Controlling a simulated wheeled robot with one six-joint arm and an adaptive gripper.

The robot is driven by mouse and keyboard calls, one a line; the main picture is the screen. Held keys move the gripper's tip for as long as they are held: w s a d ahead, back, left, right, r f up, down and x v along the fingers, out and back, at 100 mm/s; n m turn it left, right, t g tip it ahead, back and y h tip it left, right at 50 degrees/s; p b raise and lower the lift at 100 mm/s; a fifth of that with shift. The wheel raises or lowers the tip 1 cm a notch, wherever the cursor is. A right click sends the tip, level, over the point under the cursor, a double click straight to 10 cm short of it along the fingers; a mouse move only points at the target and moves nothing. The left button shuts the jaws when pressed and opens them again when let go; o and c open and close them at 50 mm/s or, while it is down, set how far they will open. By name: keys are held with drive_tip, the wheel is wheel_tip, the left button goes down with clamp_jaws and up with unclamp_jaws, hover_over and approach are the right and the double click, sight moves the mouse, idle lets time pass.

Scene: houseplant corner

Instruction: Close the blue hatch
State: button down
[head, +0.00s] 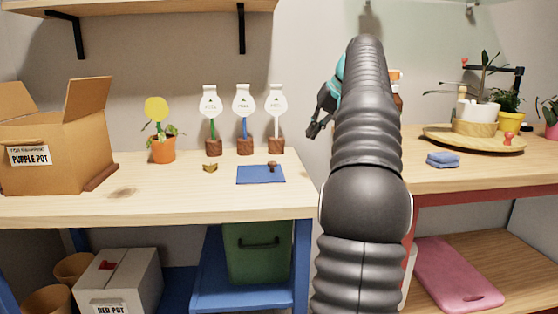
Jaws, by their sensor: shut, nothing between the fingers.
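The blue hatch (262,177) looks like a flat blue panel in the wooden bench top, with a small brown knob (272,164) near its back edge. It appears to lie level with the bench; I cannot tell whether a gap remains along its edges. My gripper (314,130) is raised above the bench, to the right of the hatch and apart from it. Its dark fingers are shut and empty, partly hidden behind my arm.
A small brass-coloured piece (210,167) lies left of the hatch. Behind stand several white tags on wooden blocks (244,145) and a potted plant (163,148). An open cardboard box (75,155) stands at left. A second bench (440,180) is right. The bench front is clear.

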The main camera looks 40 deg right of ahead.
drive_tip(key=b, duration=0.3)
approach(276, 170)
drive_tip(key=d+f, duration=0.2)
drive_tip(key=shift+s+d+f, duration=0.3)
drive_tip(key=shift+s, duration=0.1)
drive_tip(key=shift+w+a+f+b, duration=0.2)
drive_tip(key=shift+w+a+b, duration=0.1)
drive_tip(key=shift+w+a, duration=0.25)
drive_tip(key=shift+w+a+f+b, duration=0.2)
drive_tip(key=shift+w+a+b, duration=0.05)
drive_tip(key=shift+w+a, duration=0.7)
